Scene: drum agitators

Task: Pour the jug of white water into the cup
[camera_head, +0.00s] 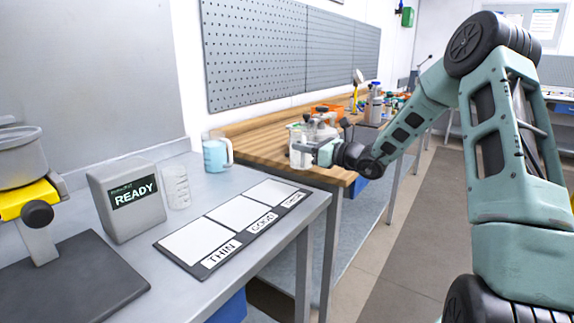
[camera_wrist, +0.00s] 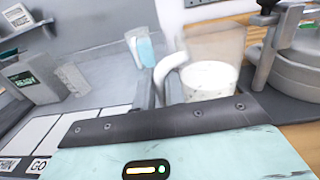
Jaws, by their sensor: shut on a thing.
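A clear jug with white liquid low inside (camera_head: 299,160) is at the near end of the wooden bench. My gripper (camera_head: 322,153) is shut on it, seen from the side. In the wrist view the jug (camera_wrist: 212,78) looks upright, its white handle toward the left. I cannot tell whether its base touches the bench. A clear cup with markings (camera_head: 176,187) stands on the grey table, beside the READY box, well left of my gripper. The cup also shows in the wrist view (camera_wrist: 72,79). The fingertips are hidden in the wrist view.
A jug of blue liquid (camera_head: 216,153) stands between the cup and the bench. The READY box (camera_head: 127,199) and a mat with THIN and GOOD labels (camera_head: 235,222) are on the grey table. A metal vessel (camera_wrist: 290,55) is close right of the held jug.

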